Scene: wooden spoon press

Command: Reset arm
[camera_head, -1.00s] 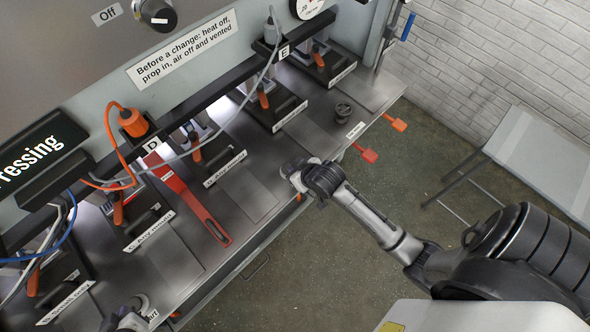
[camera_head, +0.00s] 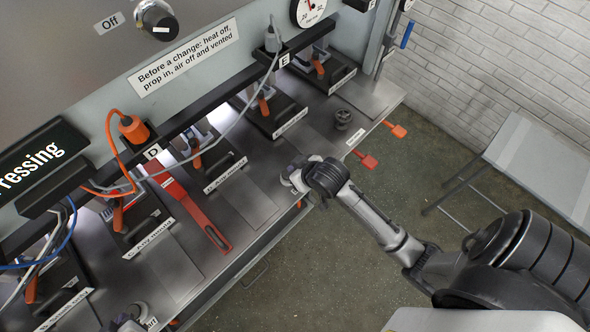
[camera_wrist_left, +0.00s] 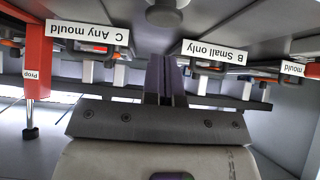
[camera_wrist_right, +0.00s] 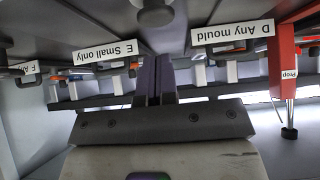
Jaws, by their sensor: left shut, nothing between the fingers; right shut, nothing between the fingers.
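My left gripper (camera_head: 128,322) is at the bottom left edge of the head view, over the front of the metal bench (camera_head: 176,272) and mostly cut off. In the left wrist view its dark fingers (camera_wrist_left: 166,80) are pressed together and empty. My right arm reaches in from the right, with its gripper (camera_head: 292,180) at the bench's front edge; its fingertips are hard to see there. In the right wrist view its fingers (camera_wrist_right: 153,80) are together and empty.
Mould stations with orange-handled clamps line the bench, including station E (camera_head: 285,60). A small dark round part (camera_head: 343,119) sits at the bench's right. Red and orange tags (camera_head: 366,160) stick out past the edge. A grey table (camera_head: 540,165) stands at right; open floor lies between.

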